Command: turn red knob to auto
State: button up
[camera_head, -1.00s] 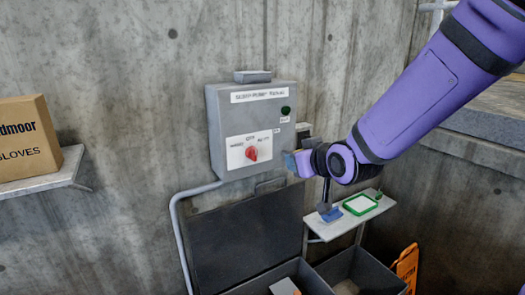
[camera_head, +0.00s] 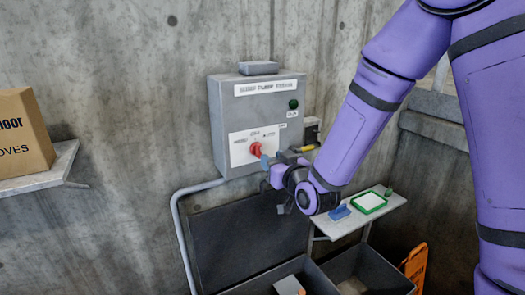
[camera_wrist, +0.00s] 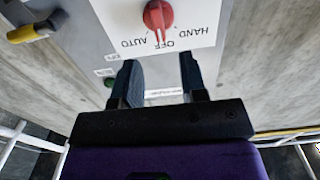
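The red knob (camera_head: 256,149) sits on a white label plate (camera_head: 240,152) on the front of the grey control box (camera_head: 221,112). In the wrist view the knob (camera_wrist: 158,15) is at the top edge, with HAND, OFF and AUTO printed around it, upside down. Its pointer appears to be toward OFF. My gripper (camera_head: 275,162) is just right of and slightly below the knob in the head view. In the wrist view my gripper (camera_wrist: 159,62) is open and empty, its two fingers short of the knob and apart from it.
A green button (camera_head: 294,104) is at the box's upper right. A small grey box with a yellow handle (camera_head: 306,148) is at its right side. A shelf (camera_head: 370,220) holds a green-framed item. Open grey bins (camera_head: 340,270) stand below. A glove carton (camera_head: 22,135) is at left.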

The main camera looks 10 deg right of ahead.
aim_at(261, 149)
jog(key=x, duration=0.6)
jog(key=shift+w+a, duration=0.15)
jog(key=shift+w, duration=0.2)
jog(key=shift+c, duration=0.4)
grip_shut()
